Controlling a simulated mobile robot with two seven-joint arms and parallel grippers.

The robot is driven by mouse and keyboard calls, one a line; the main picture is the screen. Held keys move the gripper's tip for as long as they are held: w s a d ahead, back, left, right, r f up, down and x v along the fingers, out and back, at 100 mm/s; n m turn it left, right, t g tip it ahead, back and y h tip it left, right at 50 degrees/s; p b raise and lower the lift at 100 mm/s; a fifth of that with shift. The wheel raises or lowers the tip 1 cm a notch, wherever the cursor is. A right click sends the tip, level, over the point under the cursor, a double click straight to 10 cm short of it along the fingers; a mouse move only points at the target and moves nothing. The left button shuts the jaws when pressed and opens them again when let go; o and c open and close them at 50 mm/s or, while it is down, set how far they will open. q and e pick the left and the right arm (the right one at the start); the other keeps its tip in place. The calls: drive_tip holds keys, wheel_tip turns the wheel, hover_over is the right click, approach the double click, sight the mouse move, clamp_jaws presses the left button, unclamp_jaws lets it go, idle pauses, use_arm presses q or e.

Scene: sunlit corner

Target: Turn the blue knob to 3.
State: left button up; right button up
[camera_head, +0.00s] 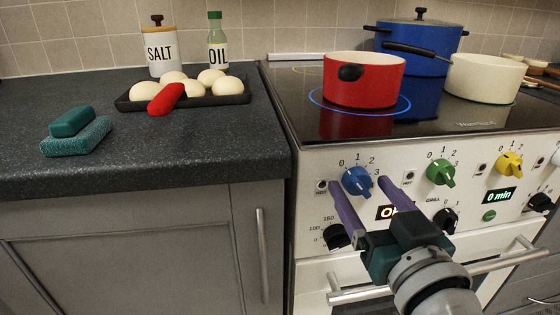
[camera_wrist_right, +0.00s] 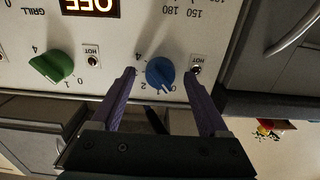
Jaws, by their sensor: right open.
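The blue knob (camera_head: 356,181) is on the white front panel of the stove, with 0, 1, 2 and 3 marked around its upper side. It also shows in the right wrist view (camera_wrist_right: 160,72), where the panel appears upside down. I cannot tell for certain which number its pointer is on. My right gripper (camera_head: 359,184) is open, its purple fingers spread to the left and right of the knob with gaps showing. In the wrist view its fingertips (camera_wrist_right: 160,74) lie on both sides of the knob. My left gripper is not in view.
A green knob (camera_head: 440,172) and a yellow knob (camera_head: 509,164) sit to the right. A black knob (camera_head: 337,236) is below left. The oven handle (camera_head: 350,295) juts out under the arm. A red pot (camera_head: 362,82) stands on the hob above. A display (camera_wrist_right: 90,7) reads OFF.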

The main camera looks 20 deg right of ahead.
drive_tip(key=shift+w, duration=0.1)
drive_tip(key=shift+c, duration=0.3)
clamp_jaws()
idle(0.4)
